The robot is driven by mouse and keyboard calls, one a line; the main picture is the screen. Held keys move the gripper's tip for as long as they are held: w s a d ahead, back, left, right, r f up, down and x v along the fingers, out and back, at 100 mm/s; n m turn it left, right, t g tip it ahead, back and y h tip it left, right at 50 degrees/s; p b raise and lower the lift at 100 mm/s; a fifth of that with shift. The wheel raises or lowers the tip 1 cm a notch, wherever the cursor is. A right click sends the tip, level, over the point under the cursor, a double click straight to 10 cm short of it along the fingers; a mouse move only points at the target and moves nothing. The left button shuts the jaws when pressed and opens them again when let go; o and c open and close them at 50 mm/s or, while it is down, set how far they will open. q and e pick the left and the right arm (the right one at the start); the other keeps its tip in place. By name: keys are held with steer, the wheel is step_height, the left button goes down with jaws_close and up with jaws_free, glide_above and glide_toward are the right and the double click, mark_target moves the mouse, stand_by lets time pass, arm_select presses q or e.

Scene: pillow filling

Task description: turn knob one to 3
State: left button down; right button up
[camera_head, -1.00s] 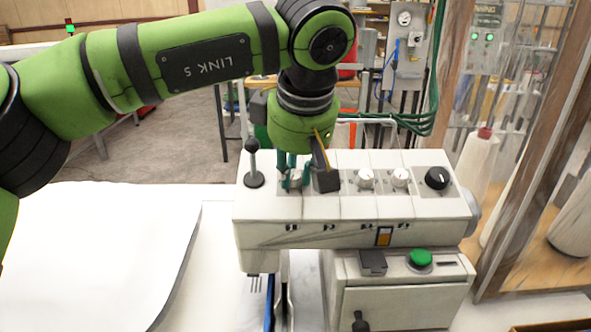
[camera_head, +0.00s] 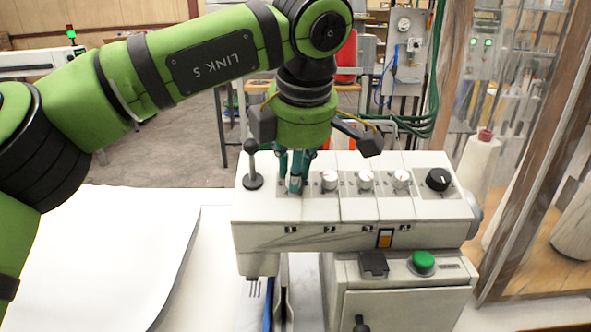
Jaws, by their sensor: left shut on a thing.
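My left gripper (camera_head: 293,186) points down at the top of the white control box (camera_head: 300,208). Its teal fingers are shut on knob one, the leftmost of the row, and hide it, so its setting cannot be read. To its right stand three more knobs in view: a white knob (camera_head: 329,180), another white knob (camera_head: 365,179) and a third white knob (camera_head: 401,178). My right gripper is not in view.
A black lever (camera_head: 253,168) stands just left of my gripper. A larger black knob (camera_head: 438,179) sits at the right end of the box. Below are a green button (camera_head: 423,262) and a black switch (camera_head: 373,263). White fabric (camera_head: 90,255) lies at the left.

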arm_select(q)
steer(key=shift+r+n, duration=0.1)
steer(key=shift+n, duration=0.4)
steer(key=c, duration=1.1)
jaws_free()
steer(key=shift+a, duration=0.15)
steer(key=v, duration=1.1)
steer(key=shift+s+r, duration=0.2)
steer(key=shift+r, duration=0.2)
